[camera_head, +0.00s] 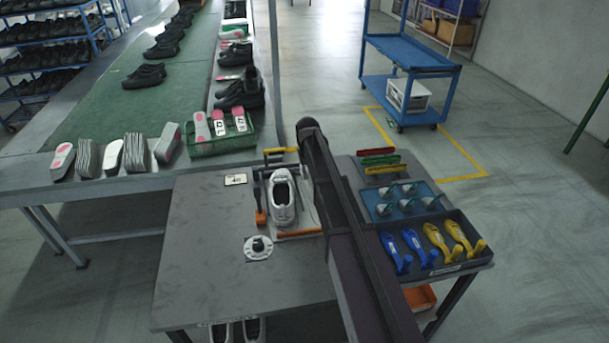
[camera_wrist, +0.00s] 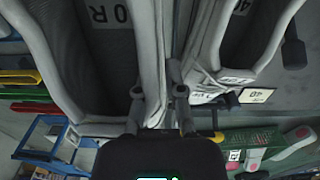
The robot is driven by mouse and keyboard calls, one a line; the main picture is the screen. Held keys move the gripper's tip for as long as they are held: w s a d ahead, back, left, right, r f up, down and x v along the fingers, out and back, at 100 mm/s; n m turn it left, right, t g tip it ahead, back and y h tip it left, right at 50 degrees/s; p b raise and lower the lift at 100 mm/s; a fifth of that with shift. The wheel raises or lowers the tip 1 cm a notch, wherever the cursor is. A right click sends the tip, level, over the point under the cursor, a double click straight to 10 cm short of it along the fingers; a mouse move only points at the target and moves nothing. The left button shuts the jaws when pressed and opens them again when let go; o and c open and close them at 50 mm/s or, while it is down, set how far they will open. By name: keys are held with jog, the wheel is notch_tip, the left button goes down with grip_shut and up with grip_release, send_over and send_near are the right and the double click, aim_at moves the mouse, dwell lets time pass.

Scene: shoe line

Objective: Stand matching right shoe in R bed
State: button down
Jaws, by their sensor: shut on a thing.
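In the wrist view my gripper (camera_wrist: 158,98) is shut on the wall of a pale grey shoe (camera_wrist: 150,45), one finger on each side. Its dark insole bears a label whose readable part is "0 R". A second pale shoe (camera_wrist: 222,50) stands close beside it on the right, with a "40" label inside. In the head view one white shoe (camera_head: 283,190) stands in the fixture (camera_head: 299,234) on the grey table. My arm hides my gripper and the held shoe there. I cannot see whether the held shoe's sole touches the bed.
A small number card (camera_head: 236,179) and a round dial (camera_head: 258,248) lie on the table (camera_head: 205,255). To the right are a tray of blue and yellow tools (camera_head: 432,244), a blue tray (camera_head: 402,202) and coloured bars (camera_head: 380,160). A green basket (camera_head: 220,142) stands behind.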

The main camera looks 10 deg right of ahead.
aim_at(308, 189)
jog(key=shift+f+b, duration=3.45)
jog(key=shift+f, duration=0.2)
jog(key=c, duration=0.7)
grip_release()
jog(key=shift+r+p, duration=5)
